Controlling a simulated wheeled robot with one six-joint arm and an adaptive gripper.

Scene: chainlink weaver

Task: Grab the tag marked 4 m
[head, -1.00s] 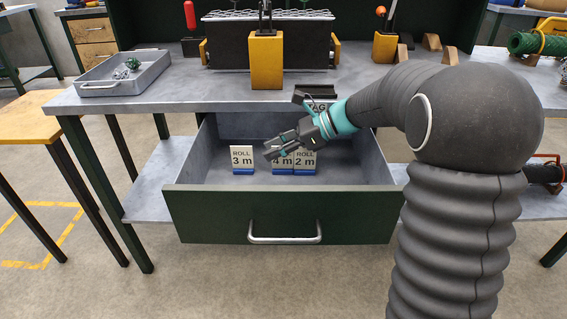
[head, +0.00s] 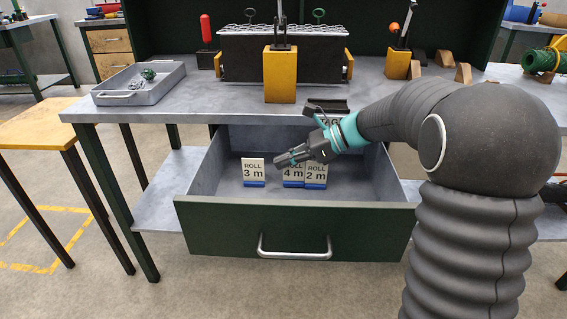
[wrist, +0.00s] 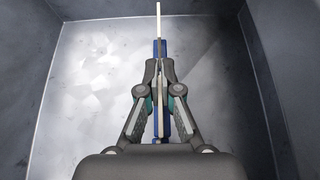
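The tag marked 4 m (head: 292,175) is a white plate on a blue base, upright in the open drawer. My gripper (head: 279,160) reaches down over its upper part and hides some of its face. In the wrist view the tag (wrist: 158,20) is seen edge-on, and my gripper (wrist: 158,72) has its fingers closed on both sides of the plate. The base appears to rest on the drawer floor.
The 3 m tag (head: 253,172) stands to the left, and the 2 m tag (head: 316,175) stands close on the right. The drawer (head: 295,226) has walls all round. The bench top (head: 215,112) overhangs its back.

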